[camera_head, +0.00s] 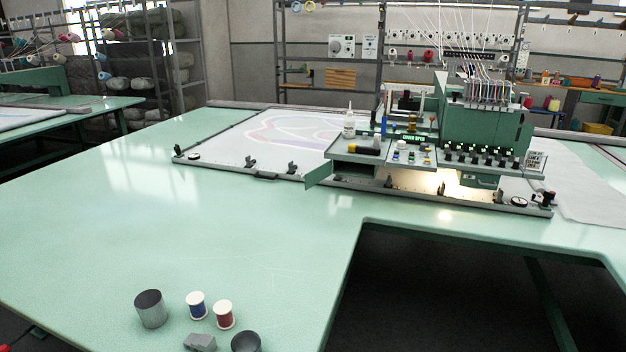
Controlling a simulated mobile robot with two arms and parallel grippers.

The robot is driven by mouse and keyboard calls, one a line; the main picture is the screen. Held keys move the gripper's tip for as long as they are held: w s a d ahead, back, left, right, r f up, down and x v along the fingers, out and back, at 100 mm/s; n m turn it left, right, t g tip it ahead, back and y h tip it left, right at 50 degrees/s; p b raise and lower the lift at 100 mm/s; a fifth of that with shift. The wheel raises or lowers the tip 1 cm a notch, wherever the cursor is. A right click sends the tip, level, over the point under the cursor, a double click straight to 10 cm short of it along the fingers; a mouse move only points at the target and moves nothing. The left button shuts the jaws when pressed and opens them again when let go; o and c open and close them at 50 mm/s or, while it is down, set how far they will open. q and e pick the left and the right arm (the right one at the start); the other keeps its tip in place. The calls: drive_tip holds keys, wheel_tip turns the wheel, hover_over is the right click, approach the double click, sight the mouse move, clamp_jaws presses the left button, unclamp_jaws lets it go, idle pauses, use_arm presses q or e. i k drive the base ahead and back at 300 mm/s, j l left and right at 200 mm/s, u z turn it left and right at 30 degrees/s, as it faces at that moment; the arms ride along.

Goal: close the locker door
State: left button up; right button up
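A small green door (318,176) stands open at the left front of the tufting machine. It sticks out toward the front left from a low locker (362,170) under the machine's left shelf. The locker's front opening shows dark, and I cannot tell what is inside. Neither of my grippers is in the head view.
A glue bottle (349,124) and small items stand on the shelf above the locker. Clamps line the frame rail (240,167). Two cylinders, a blue spool (196,306), a red spool (223,314) and a grey block lie near the front. The left tabletop (180,220) is mostly clear; a dark cutout opens right.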

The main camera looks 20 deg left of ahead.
sight(313, 177)
drive_tip(key=j+z, duration=0.1)
drive_tip(key=j, duration=0.35)
drive_tip(key=k+j+z, duration=0.1)
drive_tip(key=j, duration=0.35)
drive_tip(key=k+j+z, duration=0.1)
drive_tip(key=j, duration=0.3)
drive_tip(key=k+j, duration=0.15)
drive_tip(key=j, duration=0.3)
drive_tip(key=k+j+z, duration=0.15)
drive_tip(key=j, duration=0.25)
drive_tip(key=k+j+z, duration=0.1)
drive_tip(key=j, duration=0.35)
drive_tip(key=j+z, duration=0.1)
drive_tip(key=j, duration=0.5)
drive_tip(key=j+z, duration=0.1)
drive_tip(key=j, duration=0.5)
drive_tip(key=k+j+z, duration=0.1)
drive_tip(key=j, duration=0.5)
drive_tip(key=k+j+z, duration=0.1)
drive_tip(key=j, duration=0.5)
